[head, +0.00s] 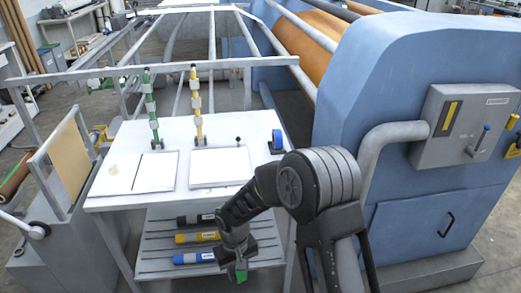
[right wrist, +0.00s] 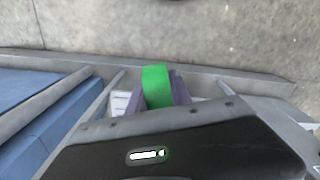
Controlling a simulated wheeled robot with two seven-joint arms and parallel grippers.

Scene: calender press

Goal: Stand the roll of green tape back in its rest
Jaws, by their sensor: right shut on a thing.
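The roll of green tape (right wrist: 155,84) sits between the fingers of my right gripper (right wrist: 160,92) in the right wrist view. In the head view my right gripper (head: 237,258) is shut on the green tape (head: 241,272), low beside the lower shelf and in front of the table's right side. My arm hides part of the shelf. A blue tape roll (head: 278,139) stands upright at the table's right edge, with a dark holder (head: 272,148) beside it. I cannot tell whether this holder is the green tape's rest. My left gripper is not in view.
The white table (head: 110,203) carries two white panels (head: 220,167) and upright green and yellow tools (head: 198,105). Black, yellow and blue tubes (head: 196,237) lie on the lower shelf. The blue press (head: 400,90) stands close on the right.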

